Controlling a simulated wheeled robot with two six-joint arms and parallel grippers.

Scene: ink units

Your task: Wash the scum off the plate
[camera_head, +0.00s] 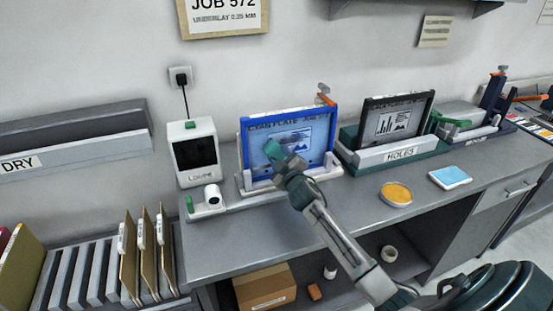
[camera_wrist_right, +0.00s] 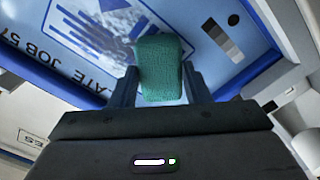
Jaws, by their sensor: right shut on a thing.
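The plate (camera_head: 315,141) stands upright in a blue frame, in a white stand on the bench. Its light blue face carries dark print and a picture, and it also shows in the right wrist view (camera_wrist_right: 205,70). My right gripper (camera_head: 283,163) is shut on a green sponge (camera_head: 273,149), which fills the space between the fingers in the right wrist view (camera_wrist_right: 160,68). The sponge is in front of the plate's lower left part; I cannot tell whether it touches. My left gripper is not in view.
A dark-framed screen (camera_head: 413,118) stands right of the plate in a green holder marked HOLES (camera_head: 395,154). A white device (camera_head: 194,153) with a dark display stands left. An orange dish (camera_head: 396,194) and a blue pad (camera_head: 450,177) lie on the bench at right.

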